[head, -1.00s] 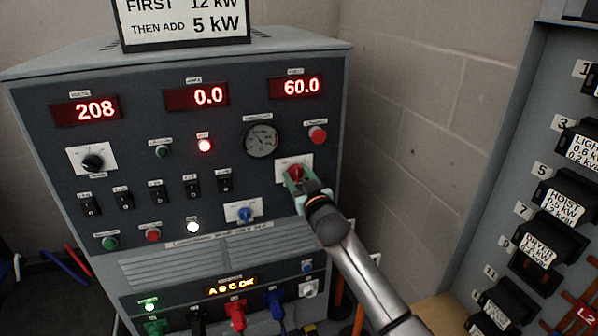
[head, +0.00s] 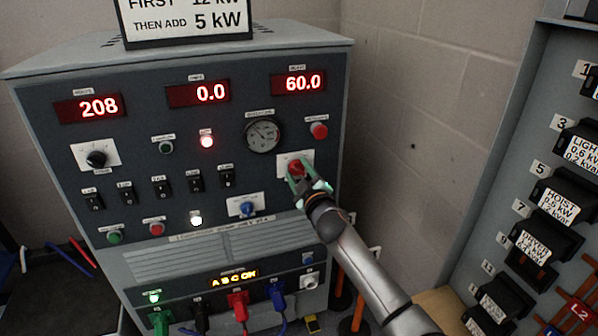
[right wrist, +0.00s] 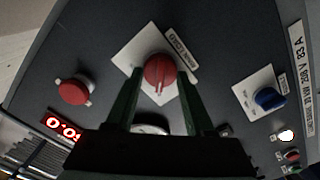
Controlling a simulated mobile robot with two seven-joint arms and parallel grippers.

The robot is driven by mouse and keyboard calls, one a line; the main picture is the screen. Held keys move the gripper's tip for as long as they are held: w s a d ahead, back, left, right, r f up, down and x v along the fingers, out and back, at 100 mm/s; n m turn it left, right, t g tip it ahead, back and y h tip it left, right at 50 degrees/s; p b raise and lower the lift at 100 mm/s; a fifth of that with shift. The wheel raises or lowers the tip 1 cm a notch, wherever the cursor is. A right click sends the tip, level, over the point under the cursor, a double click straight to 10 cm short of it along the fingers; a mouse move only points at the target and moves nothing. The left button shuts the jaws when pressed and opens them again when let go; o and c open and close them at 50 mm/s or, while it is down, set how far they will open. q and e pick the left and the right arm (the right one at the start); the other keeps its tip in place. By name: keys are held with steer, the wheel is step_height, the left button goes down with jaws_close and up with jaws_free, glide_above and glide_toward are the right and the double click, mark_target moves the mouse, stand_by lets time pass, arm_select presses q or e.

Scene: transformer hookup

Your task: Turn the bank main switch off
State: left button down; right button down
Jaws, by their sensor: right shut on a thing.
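The bank main switch is a red rotary knob (head: 296,168) on a white plate at the right of the grey panel, below the round gauge. In the right wrist view the red knob (right wrist: 160,71) sits between my two green fingertips. My right gripper (head: 301,177) is shut on the knob, its arm coming in from the lower right. The fingers hide part of the knob and plate in the head view. My left gripper is not in view.
A blue knob (head: 247,208) and a red button (head: 319,130) sit close to the red knob. Red displays read 208, 0.0 and 60.0. A breaker panel (head: 535,200) stands at the right. Coloured plugs (head: 238,303) are along the cabinet's bottom.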

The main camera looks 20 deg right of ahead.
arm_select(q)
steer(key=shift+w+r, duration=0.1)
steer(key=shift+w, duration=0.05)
arm_select(e)
steer(key=shift+c, duration=1.4)
jaws_free()
steer(key=shift+s, duration=0.1)
steer(key=shift+s, duration=0.25)
arm_select(q)
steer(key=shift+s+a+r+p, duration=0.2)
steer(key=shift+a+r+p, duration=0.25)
steer(key=shift+p, duration=0.35)
arm_select(e)
steer(key=s, duration=1.1)
steer(key=shift+s+d, duration=0.2)
steer(key=shift+s, duration=0.2)
